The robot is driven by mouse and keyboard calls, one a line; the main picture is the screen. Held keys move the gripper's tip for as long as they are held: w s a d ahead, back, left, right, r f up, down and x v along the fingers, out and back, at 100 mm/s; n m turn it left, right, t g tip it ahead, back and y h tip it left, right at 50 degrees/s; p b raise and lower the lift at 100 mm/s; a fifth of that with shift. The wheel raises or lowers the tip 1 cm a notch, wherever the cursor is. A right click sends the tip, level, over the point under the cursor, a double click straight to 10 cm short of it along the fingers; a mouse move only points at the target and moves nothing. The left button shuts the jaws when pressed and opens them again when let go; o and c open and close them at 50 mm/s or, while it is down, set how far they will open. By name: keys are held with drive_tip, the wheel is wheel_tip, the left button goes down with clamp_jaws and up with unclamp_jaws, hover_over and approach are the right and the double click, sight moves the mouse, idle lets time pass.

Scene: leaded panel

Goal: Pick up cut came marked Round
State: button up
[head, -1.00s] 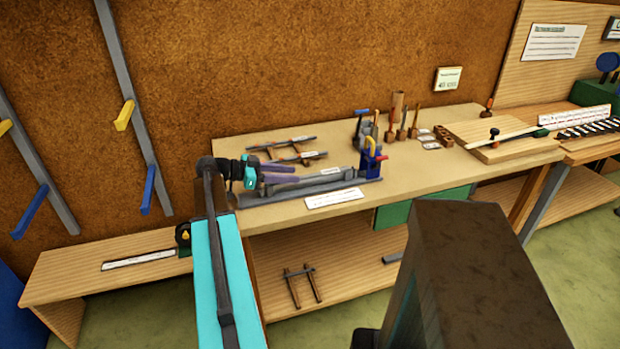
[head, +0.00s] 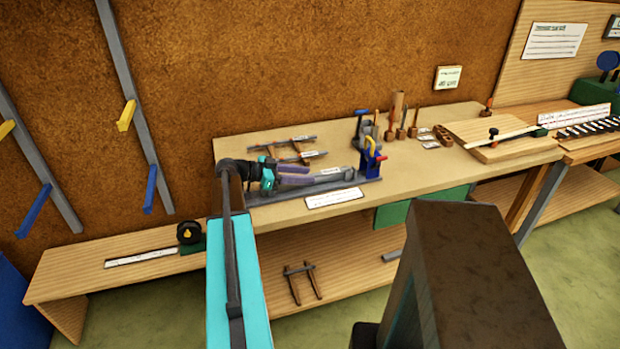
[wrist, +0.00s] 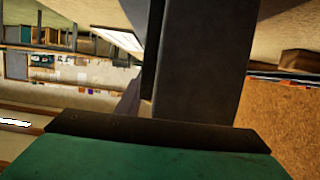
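My gripper (head: 309,175) has a teal body and two lavender fingers, which show apart with a gap between them. It is over the left part of a long grey track (head: 262,197) at the workbench's front left. A grey bar with a small pale tag (head: 330,171) lies along the track, right of the fingertips. I cannot read the tag, so I cannot tell whether this is the came marked Round. Whether the fingers touch the bar is unclear. The wrist view shows a dark finger-like part (wrist: 200,60) and no clear came.
Clamps (head: 290,150) lie behind the track. A white label strip (head: 334,197) lies in front. Upright tools and a wooden board (head: 510,150) are farther right on the bench (head: 430,170).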

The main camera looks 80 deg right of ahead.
drive_tip(key=shift+c, duration=0.4)
clamp_jaws()
drive_tip(key=shift+r, duration=0.1)
drive_tip(key=shift+r+b, duration=0.7)
drive_tip(key=shift+r, duration=0.7)
drive_tip(key=shift+a+r, duration=0.1)
drive_tip(key=shift+r, duration=0.15)
drive_tip(key=s+a+r+b, duration=0.1)
drive_tip(key=s+a+b, duration=0.6)
drive_tip(key=s+a, duration=0.4)
drive_tip(key=shift+a+r, duration=0.15)
drive_tip(key=shift+r, duration=0.05)
